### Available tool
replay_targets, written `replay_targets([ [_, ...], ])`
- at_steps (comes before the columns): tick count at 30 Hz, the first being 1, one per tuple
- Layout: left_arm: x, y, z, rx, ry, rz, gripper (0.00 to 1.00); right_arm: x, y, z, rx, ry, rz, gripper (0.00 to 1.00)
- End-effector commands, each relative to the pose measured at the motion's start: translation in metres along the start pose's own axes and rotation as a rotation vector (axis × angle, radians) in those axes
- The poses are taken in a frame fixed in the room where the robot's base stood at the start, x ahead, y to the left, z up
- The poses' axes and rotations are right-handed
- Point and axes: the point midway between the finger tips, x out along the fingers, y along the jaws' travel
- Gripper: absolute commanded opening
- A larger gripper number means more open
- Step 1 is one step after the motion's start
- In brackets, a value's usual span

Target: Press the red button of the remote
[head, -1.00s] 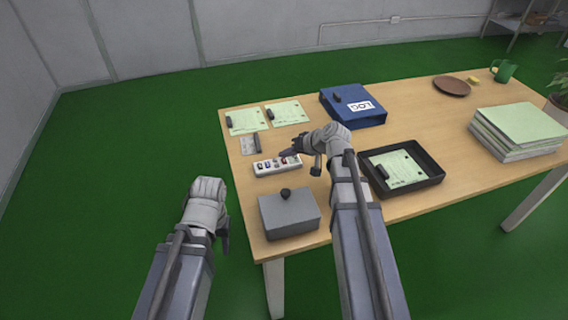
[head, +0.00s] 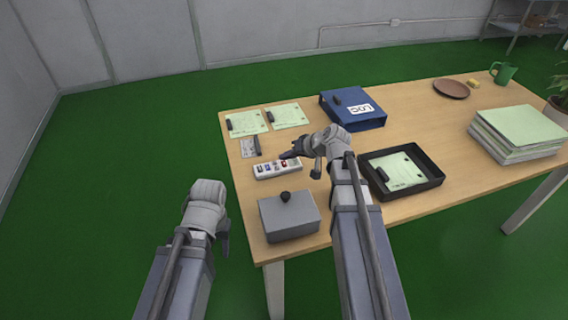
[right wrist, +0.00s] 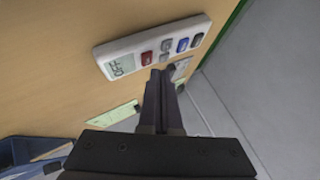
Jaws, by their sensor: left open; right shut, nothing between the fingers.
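The remote (head: 262,173) is a white bar with coloured buttons, lying near the left end of the table. In the right wrist view the remote (right wrist: 128,48) shows a small display that seems to read "OFF". Its red button (right wrist: 147,58) is beside the display, followed by grey, blue and dark buttons. My right gripper (head: 285,156) is shut and empty, its fingertips just above the far side of the remote. In the right wrist view the tips (right wrist: 160,73) appear close to the red and grey buttons; contact cannot be told. My left gripper (head: 226,236) is off the table's left edge, low in view.
A grey box with a black knob (head: 289,217) stands in front of the remote. A black tray (head: 436,176) is to the right of my right arm. A blue binder (head: 368,117), green sheets (head: 287,115) and a card (head: 247,147) lie behind the remote.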

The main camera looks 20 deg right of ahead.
Motion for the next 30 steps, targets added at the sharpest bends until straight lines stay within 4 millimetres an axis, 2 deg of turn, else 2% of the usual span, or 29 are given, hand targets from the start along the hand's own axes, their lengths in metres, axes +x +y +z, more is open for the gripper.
replay_targets([
  [23,0.0003,0.0,0.0,0.0,0.0,0.0,0.5,0.0002,0.0002,0.0001,0.0,0.0,0.0,0.0],
  [30,0.0079,0.0007,-0.0005,0.0,0.0,0.0,0.5,0.0055,0.004,0.004,0.0,0.0,0.0,0.0],
])
